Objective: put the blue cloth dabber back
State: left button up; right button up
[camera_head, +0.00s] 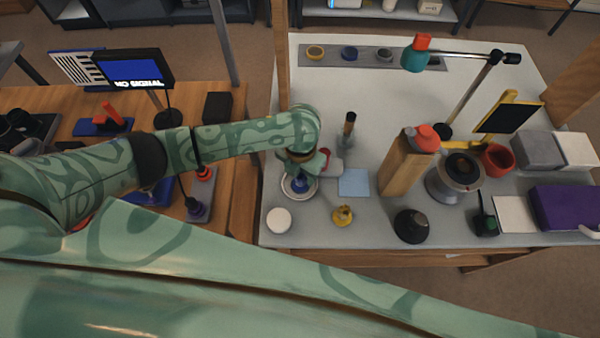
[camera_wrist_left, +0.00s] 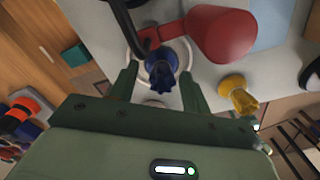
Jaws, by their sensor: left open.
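The blue cloth dabber (camera_head: 300,181) stands on a round white dish (camera_head: 287,191) on the light worktable. In the left wrist view the dabber (camera_wrist_left: 160,76) shows between the fingertips of my left gripper (camera_wrist_left: 157,84). The fingers are spread apart, with a gap to the dabber on each side. In the head view my left gripper (camera_head: 301,165) is over the dish and hides part of the dabber. My right gripper is in neither view.
A yellow dabber (camera_head: 342,216) stands to the right of the dish, and a white round pad (camera_head: 279,220) lies in front. A red rounded object (camera_wrist_left: 222,34) is close beside the dabber. A blue cloth square (camera_head: 354,183) and a wooden block (camera_head: 402,165) are further right.

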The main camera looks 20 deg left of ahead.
aim_at(300, 174)
pick_arm(q)
notch_tip(300, 174, up, 10)
jog(key=p, duration=0.3)
dwell(0.4)
